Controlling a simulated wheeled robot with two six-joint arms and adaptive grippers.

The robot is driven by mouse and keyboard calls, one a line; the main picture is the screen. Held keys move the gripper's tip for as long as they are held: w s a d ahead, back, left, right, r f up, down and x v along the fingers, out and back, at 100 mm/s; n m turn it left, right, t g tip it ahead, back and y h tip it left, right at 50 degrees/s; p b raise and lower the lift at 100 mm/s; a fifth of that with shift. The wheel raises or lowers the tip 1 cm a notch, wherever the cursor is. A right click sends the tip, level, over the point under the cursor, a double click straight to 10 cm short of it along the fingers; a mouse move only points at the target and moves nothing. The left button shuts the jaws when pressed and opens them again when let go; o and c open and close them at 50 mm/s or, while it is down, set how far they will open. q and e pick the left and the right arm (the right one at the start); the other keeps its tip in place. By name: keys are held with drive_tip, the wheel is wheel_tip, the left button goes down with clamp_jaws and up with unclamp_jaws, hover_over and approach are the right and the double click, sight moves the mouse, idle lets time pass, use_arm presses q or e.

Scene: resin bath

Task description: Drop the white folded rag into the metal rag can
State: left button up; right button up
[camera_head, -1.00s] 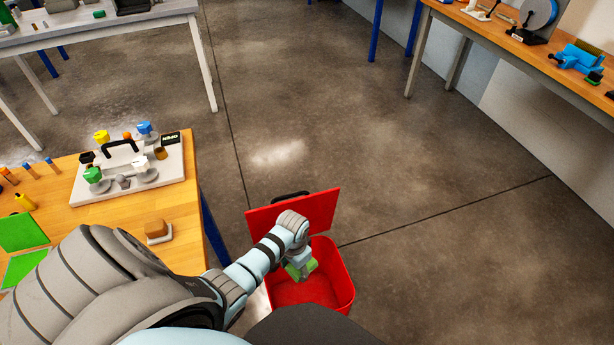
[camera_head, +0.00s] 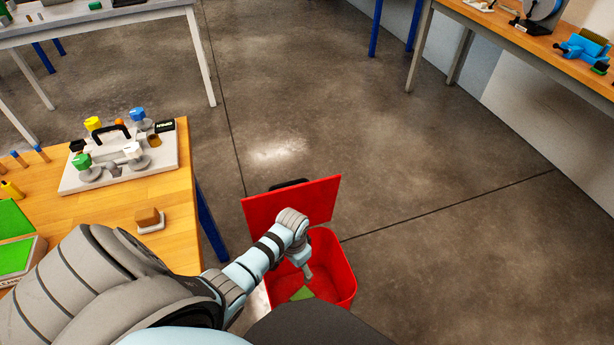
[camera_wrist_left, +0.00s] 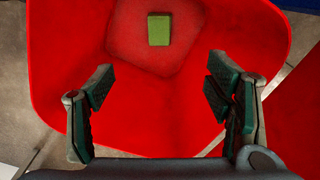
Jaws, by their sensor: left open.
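The rag can (camera_head: 340,285) is a red bin with its red lid (camera_head: 262,208) standing open, on the floor right of the wooden table. A small green block-like piece (camera_head: 302,294) lies inside the can; in the left wrist view (camera_wrist_left: 159,29) it rests flat on the can's floor. My left gripper (camera_head: 307,272) is over the can's opening, with its fingers spread and empty, apart from the green piece. I cannot make out a white folded rag for sure. My right gripper is not in view.
The wooden table (camera_head: 185,240) at left holds a white board (camera_head: 75,182) with coloured knobs, a brown block (camera_head: 148,217) on a whitish base, and green pads. A workbench (camera_head: 515,48) stands at the upper right. The floor beyond the can is clear.

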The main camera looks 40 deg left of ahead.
use_arm(q)
wheel_tip(320, 180, up, 12)
idle(0.3)
